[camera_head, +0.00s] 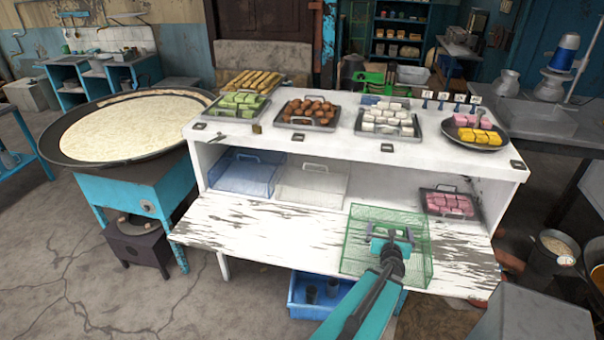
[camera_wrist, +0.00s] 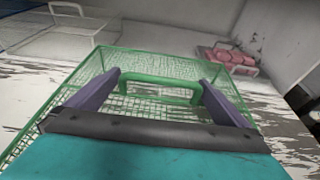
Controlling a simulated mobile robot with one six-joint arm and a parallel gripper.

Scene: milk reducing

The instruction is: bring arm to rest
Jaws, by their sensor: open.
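My gripper (camera_head: 391,234) is in front of the white shelf, over a green wire basket (camera_head: 424,262) on the lower shelf board. In the wrist view my gripper (camera_wrist: 160,82) has its two purple-grey fingers spread apart. The basket's green handle (camera_wrist: 160,86) shows between and beyond the fingers. I cannot tell whether the fingers touch the basket. The basket looks empty. My teal arm reaches in from the bottom of the head view and hides part of the basket's front.
The white shelf (camera_head: 255,226) carries a blue tray (camera_head: 243,175), a clear tray (camera_head: 310,186) and a tray of pink sweets (camera_head: 450,203). Sweet trays line its top. A large milk pan (camera_head: 130,122) stands left. A blue crate (camera_head: 318,308) is below. The lower board's left part is clear.

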